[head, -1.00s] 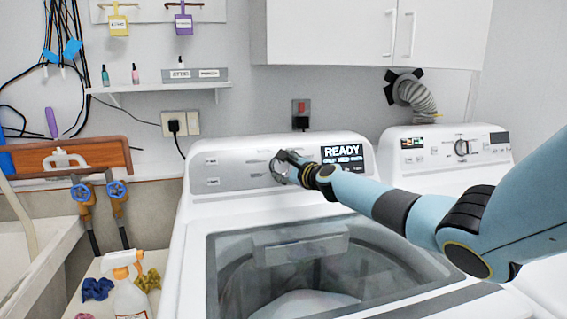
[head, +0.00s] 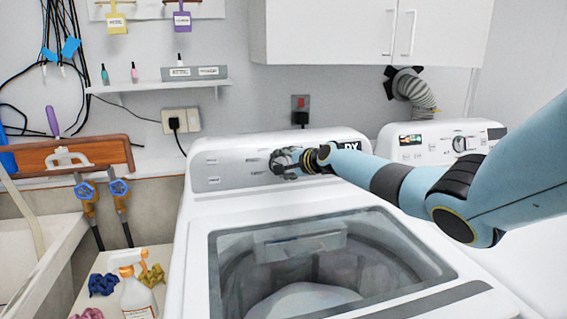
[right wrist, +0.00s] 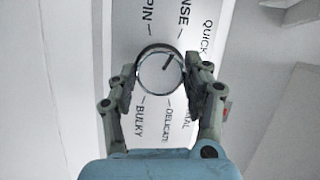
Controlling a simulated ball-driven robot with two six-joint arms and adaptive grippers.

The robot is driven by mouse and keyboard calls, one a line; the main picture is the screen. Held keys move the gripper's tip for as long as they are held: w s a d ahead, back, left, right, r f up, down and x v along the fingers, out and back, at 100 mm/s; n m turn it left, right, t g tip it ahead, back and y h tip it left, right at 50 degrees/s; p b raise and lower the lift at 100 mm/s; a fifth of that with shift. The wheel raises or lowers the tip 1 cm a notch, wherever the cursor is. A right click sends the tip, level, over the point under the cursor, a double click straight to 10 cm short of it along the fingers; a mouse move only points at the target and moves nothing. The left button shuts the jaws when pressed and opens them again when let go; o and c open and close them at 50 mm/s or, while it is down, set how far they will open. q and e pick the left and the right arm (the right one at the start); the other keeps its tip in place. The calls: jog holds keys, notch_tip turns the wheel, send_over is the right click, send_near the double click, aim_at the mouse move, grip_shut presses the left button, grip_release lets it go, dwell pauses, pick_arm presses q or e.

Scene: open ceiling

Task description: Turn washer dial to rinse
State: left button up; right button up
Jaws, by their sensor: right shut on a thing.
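The washer dial (right wrist: 157,75) is round with a dark rim and a pale face, on the washer's control panel (head: 228,174). My right gripper (head: 284,160) is at the dial, its fingers on both sides of the knob in the right wrist view (right wrist: 160,82), shut on it. The dark pointer on the dial's face leans up and right in that view, towards the partly cut-off label ending in "NSE" (right wrist: 184,17). "PIN", "BULKY" and "DELICATE" labels also show around the dial. My left gripper is not in view.
The washer's glass lid (head: 330,262) is below the panel. My right arm covers most of the lit display (head: 352,146), leaving "DY" readable. A second machine (head: 430,148) stands at the right. A spray bottle (head: 136,293) and cloths are at the lower left.

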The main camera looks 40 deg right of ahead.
jog(key=shift+f, duration=0.1)
dwell(0.3)
jog(key=o, duration=1.2)
jog(key=shift+v, duration=6.05)
jog(key=shift+w+a, duration=0.1)
